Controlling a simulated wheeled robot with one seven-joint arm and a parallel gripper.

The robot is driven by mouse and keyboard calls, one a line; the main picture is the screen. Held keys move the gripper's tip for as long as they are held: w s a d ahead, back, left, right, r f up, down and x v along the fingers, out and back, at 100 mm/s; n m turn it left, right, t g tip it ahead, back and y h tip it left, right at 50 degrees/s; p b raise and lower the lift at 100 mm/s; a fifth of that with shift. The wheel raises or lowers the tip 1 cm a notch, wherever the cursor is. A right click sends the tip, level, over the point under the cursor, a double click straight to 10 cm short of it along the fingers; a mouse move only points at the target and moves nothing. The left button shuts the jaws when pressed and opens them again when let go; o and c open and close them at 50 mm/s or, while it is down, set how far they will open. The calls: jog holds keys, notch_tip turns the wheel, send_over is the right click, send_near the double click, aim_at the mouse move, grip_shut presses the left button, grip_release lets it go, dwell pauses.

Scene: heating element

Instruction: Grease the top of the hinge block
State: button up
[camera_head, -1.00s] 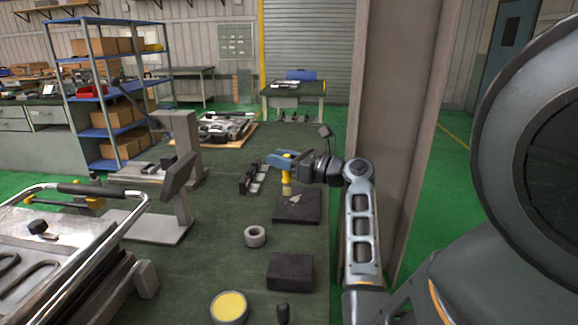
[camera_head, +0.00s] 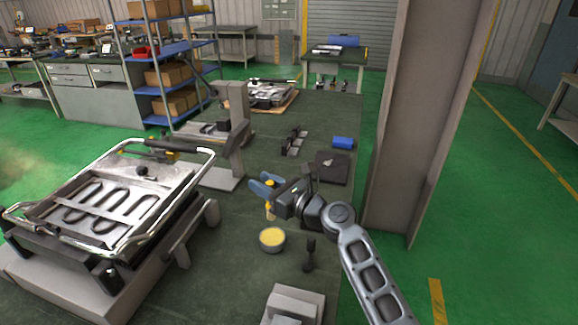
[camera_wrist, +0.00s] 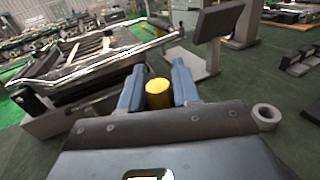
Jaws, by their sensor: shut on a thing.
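My gripper (camera_head: 265,188) is shut on a brush with a yellow handle (camera_head: 270,208), which hangs down from the blue fingers. In the wrist view the round yellow handle top (camera_wrist: 158,94) sits between the fingers. A round tin of yellow grease (camera_head: 272,240) stands on the bench just below the brush in the head view; I cannot tell whether the bristles touch it. A stepped grey block (camera_head: 296,303) sits at the bench's near edge. I cannot tell for sure whether it is the hinge block.
A metal frame with a chrome handle and a looped heating element (camera_head: 100,207) stands at left. A dark upright tool (camera_head: 309,254) is right of the tin. A dark pad (camera_head: 332,172) and blue box (camera_head: 343,143) lie behind. A grey pillar (camera_head: 425,120) rises at right.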

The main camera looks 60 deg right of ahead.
notch_tip(320, 180, down, 6)
jog(key=b, duration=0.6)
jog(key=shift+a+f+b, duration=0.15)
jog(key=shift+f+b, duration=0.2)
jog(key=shift+f, duration=0.3)
dwell(2.3)
jog(key=shift+r, duration=0.15)
notch_tip(320, 180, up, 7)
jog(key=p, duration=0.7)
dwell(0.6)
